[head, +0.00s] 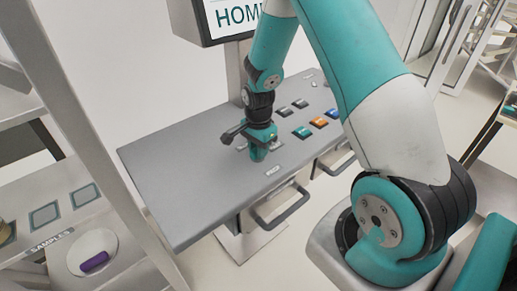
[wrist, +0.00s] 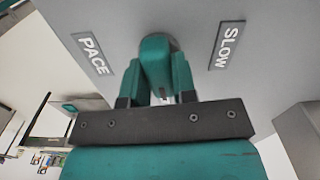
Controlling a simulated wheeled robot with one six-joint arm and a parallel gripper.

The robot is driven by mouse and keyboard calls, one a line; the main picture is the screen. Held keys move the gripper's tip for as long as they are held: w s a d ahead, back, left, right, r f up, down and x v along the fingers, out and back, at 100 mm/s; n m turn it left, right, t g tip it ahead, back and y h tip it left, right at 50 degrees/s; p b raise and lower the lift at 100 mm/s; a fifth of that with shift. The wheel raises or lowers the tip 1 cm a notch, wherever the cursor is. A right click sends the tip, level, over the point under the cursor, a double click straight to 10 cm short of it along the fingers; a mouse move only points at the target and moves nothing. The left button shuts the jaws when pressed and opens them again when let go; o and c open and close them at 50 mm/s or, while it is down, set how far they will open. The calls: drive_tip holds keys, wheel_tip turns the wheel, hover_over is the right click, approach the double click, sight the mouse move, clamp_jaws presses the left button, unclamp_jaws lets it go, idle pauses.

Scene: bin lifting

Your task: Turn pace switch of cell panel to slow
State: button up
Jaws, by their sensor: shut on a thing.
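The cell panel (head: 180,200) is a grey sloped desk top in the middle of the head view. My gripper (head: 257,156) reaches down onto its surface, left of the coloured buttons. In the wrist view my gripper (wrist: 157,85) has its fingers on both sides of the pace switch (wrist: 156,58), a teal knob, and is shut on it. The PACE label (wrist: 92,53) is left of the knob, and the SLOW label (wrist: 228,46) is to its right. The knob's pointing direction is hard to tell, since the fingers cover part of it. The gripper hides the switch in the head view.
Orange (head: 318,122), teal and grey buttons sit on the panel right of my gripper. A screen (head: 228,16) reading HOME stands behind it. Drawer handles (head: 283,207) stick out at the front. A samples shelf with a purple object (head: 94,262) is at lower left.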

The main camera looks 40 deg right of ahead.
drive_tip(key=n+b, duration=0.1)
drive_tip(key=n, duration=0.3)
drive_tip(key=shift+w, duration=0.1)
drive_tip(key=n+b, duration=0.1)
drive_tip(key=n, duration=0.3)
drive_tip(key=shift+a+n, duration=0.1)
drive_tip(key=shift+n, duration=0.3)
drive_tip(key=n+b, duration=0.1)
drive_tip(key=n, duration=0.3)
drive_tip(key=shift+w+n, duration=0.1)
drive_tip(key=shift+n, duration=0.2)
drive_tip(key=shift+a+n+b, duration=0.1)
drive_tip(key=shift+n+b, duration=0.2)
drive_tip(key=shift+n, duration=1.4)
drive_tip(key=o, duration=0.9)
drive_tip(key=shift+r, duration=0.15)
wheel_tip(320, 180, up, 17)
drive_tip(key=b, duration=0.3)
drive_tip(key=shift+r, duration=0.1)
